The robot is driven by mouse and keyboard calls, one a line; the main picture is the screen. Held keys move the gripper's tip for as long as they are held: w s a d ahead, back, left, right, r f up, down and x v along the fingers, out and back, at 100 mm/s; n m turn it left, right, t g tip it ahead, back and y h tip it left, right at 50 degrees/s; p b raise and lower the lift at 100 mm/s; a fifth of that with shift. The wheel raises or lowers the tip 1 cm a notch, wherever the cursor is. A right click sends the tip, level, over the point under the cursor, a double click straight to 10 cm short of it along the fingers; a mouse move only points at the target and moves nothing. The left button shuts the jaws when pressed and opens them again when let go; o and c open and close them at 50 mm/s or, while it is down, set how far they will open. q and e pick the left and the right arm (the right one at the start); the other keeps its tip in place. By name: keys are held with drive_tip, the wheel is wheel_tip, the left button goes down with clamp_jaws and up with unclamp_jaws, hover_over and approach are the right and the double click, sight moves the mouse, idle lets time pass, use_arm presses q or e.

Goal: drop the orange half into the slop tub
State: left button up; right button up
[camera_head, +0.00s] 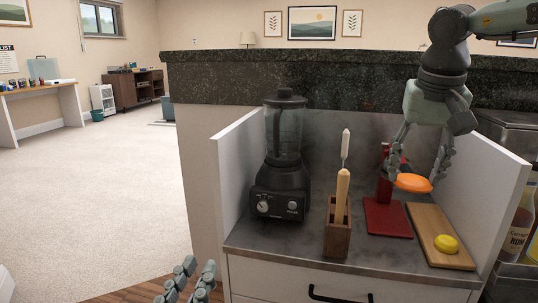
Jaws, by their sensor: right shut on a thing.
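The orange half (413,183) is held cut-down or edge-on, I cannot tell which, between the fingertips of my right gripper (414,178). That gripper points down and is shut on it, above the counter near the wooden board and red press. My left gripper (198,267) shows only partly at the bottom edge, left of the counter. Its two fingers stand apart with nothing seen between them. I cannot make out a slop tub in this view.
A wooden board (427,222) carries a yellow citrus piece (446,243). Beside it stand a red press (388,218), a wooden holder (337,238) with two handled tools, and a black blender (281,190). White side panels bound the counter. Bottles (518,232) stand at right.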

drive_tip(key=a+f+n+y, duration=0.1)
drive_tip(key=a+f+n, duration=0.3)
drive_tip(key=a+f, duration=0.3)
drive_tip(key=a, duration=0.3)
drive_tip(key=shift+w+a, duration=0.3)
drive_tip(key=shift+w, duration=0.1)
drive_tip(key=shift+d, duration=0.15)
